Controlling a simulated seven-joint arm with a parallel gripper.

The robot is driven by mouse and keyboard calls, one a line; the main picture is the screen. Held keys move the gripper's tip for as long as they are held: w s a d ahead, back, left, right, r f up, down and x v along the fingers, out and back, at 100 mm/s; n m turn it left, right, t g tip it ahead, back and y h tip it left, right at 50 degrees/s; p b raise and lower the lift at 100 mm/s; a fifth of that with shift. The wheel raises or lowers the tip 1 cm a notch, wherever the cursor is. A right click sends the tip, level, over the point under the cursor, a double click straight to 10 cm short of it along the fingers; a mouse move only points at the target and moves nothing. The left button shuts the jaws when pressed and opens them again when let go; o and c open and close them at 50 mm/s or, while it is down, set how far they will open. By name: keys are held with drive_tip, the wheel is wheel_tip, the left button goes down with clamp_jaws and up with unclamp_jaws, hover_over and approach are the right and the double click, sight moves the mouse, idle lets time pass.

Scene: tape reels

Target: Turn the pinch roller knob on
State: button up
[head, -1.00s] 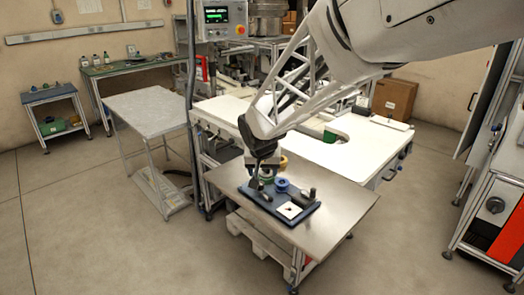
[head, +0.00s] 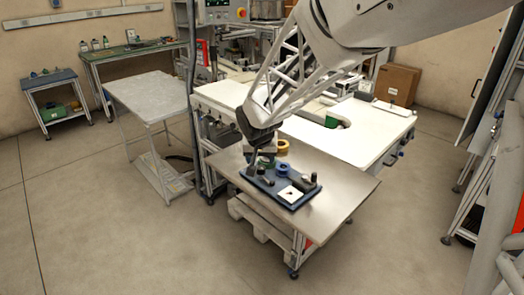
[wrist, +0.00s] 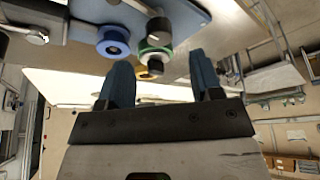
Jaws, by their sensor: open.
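A dark blue board (head: 268,191) lies on the steel table. It carries a blue reel (head: 283,170), a green reel (head: 266,162), a white square plate (head: 291,195) and several dark knobs or posts. I cannot tell for sure which is the pinch roller knob. A black knob (wrist: 155,68) shows by the green reel in the wrist view, beyond and between my fingertips. My gripper (wrist: 161,78) is open, with nothing between its blue fingers. In the head view my gripper (head: 251,165) is at the board's far left corner, partly hidden by the wrist.
A yellow reel (head: 282,146) shows behind the board. A white worktop (head: 355,130) stands behind the steel table (head: 330,205). The steel table is bare to the right of the board. A grey side table (head: 148,103) stands to the left.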

sight(261, 167)
drive_tip(key=shift+x, duration=2.85)
drive_tip(key=c, duration=0.9)
drive_tip(key=shift+n+y, duration=0.3)
drive_tip(key=shift+n, duration=0.5)
drive_tip(key=shift+w+d+n+y, duration=0.1)
drive_tip(key=shift+n+y, duration=0.7)
drive_tip(key=shift+n, duration=1.3)
drive_tip(key=shift+d+n+g+y, duration=0.1)
drive_tip(key=shift+n+g+y, duration=0.25)
drive_tip(key=shift+n, duration=0.85)
drive_tip(key=shift+n+g+y, duration=0.25)
drive_tip(key=shift+n+g, duration=0.2)
drive_tip(key=shift+n, duration=1.05)
drive_tip(key=o, duration=0.9)
